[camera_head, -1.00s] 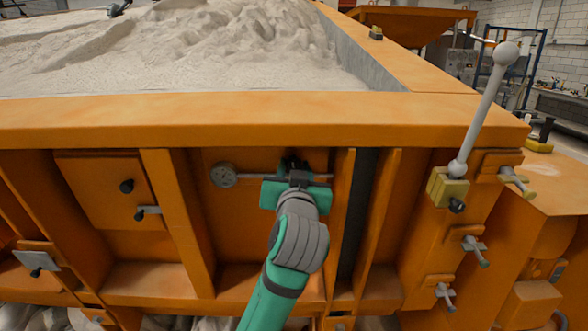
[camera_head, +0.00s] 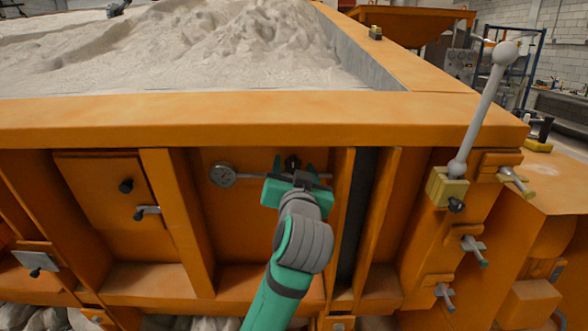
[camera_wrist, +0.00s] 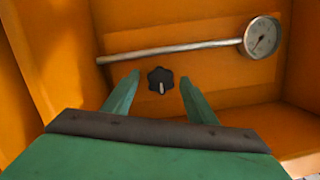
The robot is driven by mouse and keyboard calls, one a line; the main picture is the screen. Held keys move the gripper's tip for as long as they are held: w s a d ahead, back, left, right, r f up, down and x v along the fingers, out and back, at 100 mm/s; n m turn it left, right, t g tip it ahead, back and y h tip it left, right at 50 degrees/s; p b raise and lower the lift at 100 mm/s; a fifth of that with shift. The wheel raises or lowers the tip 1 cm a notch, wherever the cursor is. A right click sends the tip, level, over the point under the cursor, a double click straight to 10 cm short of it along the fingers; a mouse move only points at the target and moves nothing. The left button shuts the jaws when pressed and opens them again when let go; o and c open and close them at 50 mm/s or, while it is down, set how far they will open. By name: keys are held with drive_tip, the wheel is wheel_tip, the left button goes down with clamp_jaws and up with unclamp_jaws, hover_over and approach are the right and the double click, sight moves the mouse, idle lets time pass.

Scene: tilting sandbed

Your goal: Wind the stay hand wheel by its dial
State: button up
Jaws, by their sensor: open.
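The stay hand wheel is a small black lobed knob (camera_wrist: 160,80) on the orange panel, with a pale pointer or handle on its face. The dial is a round white-faced gauge (camera_head: 223,175) left of my gripper, on the end of a thin metal rod; in the wrist view the dial (camera_wrist: 262,37) is at upper right. My gripper (camera_wrist: 160,82) is open, with one green finger on each side of the wheel in the picture. I cannot tell whether the fingers touch it.
The orange sandbed wall (camera_head: 250,118) overhangs above my gripper. Upright ribs (camera_head: 178,215) stand on both sides of the recess. A lever with a ball end (camera_head: 485,105) and several clamp handles are at the right. A metal rod (camera_wrist: 170,51) crosses behind the fingers.

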drive_tip(key=s, duration=1)
drive_tip(key=shift+s+d, duration=0.3)
drive_tip(key=shift+s, duration=0.05)
drive_tip(key=s+d+f+n+h, duration=0.1)
drive_tip(key=s+f, duration=0.2)
drive_tip(key=f, duration=0.8)
drive_tip(key=s+d+f+n+g, duration=0.1)
drive_tip(key=s+f, duration=0.2)
drive_tip(key=f, duration=0.9)
drive_tip(key=s+d+f+n+h, duration=0.1)
drive_tip(key=s+f, duration=0.3)
drive_tip(key=f, duration=0.7)
drive_tip(key=s+a+f, duration=0.1)
drive_tip(key=s+f, duration=0.3)
drive_tip(key=s, duration=0.6)
drive_tip(key=s+a+f+g, duration=0.1)
drive_tip(key=s+f, duration=0.3)
drive_tip(key=s, duration=0.7)
drive_tip(key=s+a+f+y, duration=0.1)
drive_tip(key=s+f, duration=0.3)
drive_tip(key=s, duration=0.6)
drive_tip(key=shift+s+a+g, duration=0.2)
drive_tip(key=shift+a+g, duration=0.1)
drive_tip(key=shift+a, duration=0.1)
